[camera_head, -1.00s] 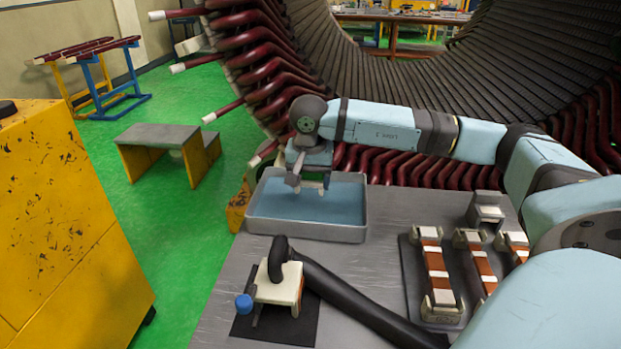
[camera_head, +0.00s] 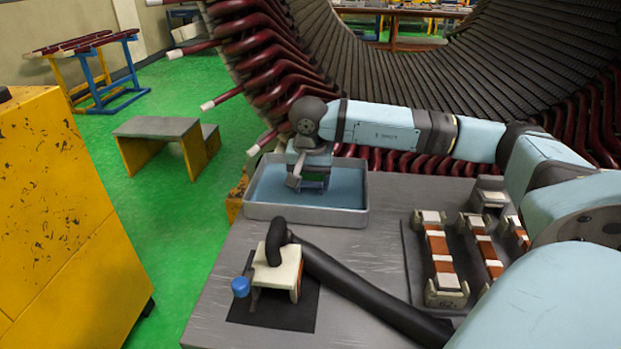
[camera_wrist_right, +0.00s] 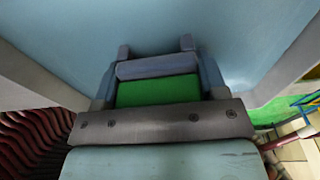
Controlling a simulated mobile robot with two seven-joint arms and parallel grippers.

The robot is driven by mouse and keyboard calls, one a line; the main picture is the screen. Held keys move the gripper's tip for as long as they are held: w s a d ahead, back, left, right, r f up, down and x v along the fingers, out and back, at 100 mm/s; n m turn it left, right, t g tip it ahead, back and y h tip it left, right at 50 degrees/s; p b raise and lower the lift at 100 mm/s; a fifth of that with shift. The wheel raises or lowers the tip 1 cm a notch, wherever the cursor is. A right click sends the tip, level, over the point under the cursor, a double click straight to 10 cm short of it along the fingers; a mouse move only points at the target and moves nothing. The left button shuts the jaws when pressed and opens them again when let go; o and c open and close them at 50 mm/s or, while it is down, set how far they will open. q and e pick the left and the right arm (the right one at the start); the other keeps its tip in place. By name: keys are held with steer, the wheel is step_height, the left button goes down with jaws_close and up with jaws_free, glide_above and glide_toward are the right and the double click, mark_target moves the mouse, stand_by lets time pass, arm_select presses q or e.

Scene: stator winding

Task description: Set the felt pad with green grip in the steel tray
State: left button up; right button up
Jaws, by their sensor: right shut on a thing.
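The steel tray (camera_head: 285,215) stands on the far left part of the metal table, with a pale blue inside. My right gripper (camera_head: 311,188) reaches down inside its walls. In the right wrist view, my right gripper (camera_wrist_right: 158,80) is shut on the felt pad, which shows a green grip (camera_wrist_right: 158,91) between the fingers and a grey felt part (camera_wrist_right: 156,66) beyond it. The blue tray floor (camera_wrist_right: 150,25) fills the view behind the pad. I cannot tell whether the pad touches the floor. My left gripper is not in view.
A black hose (camera_head: 350,288) with a cream block (camera_head: 283,270) and blue knob lies on a dark mat in front of the tray. A fixture with copper-coloured bars (camera_head: 440,262) stands at right. The large stator (camera_head: 480,60) rises behind the table.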

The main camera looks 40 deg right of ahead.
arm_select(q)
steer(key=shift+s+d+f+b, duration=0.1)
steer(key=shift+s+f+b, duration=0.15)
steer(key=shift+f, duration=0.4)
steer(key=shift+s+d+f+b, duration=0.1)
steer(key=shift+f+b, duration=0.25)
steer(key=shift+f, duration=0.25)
arm_select(e)
steer(key=shift+s+d+f, duration=0.1)
steer(key=shift+s+f, duration=0.2)
steer(key=shift+f, duration=0.6)
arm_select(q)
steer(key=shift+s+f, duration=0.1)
arm_select(e)
steer(key=o, duration=1.1)
steer(key=shift+r+p, duration=0.55)
steer(key=shift+r, duration=0.2)
steer(key=r+p, duration=0.1)
steer(key=r, duration=0.1)
steer(key=r+p, duration=0.3)
steer(key=r, duration=0.2)
steer(key=shift+s+a, duration=0.3)
steer(key=shift+s, duration=0.05)
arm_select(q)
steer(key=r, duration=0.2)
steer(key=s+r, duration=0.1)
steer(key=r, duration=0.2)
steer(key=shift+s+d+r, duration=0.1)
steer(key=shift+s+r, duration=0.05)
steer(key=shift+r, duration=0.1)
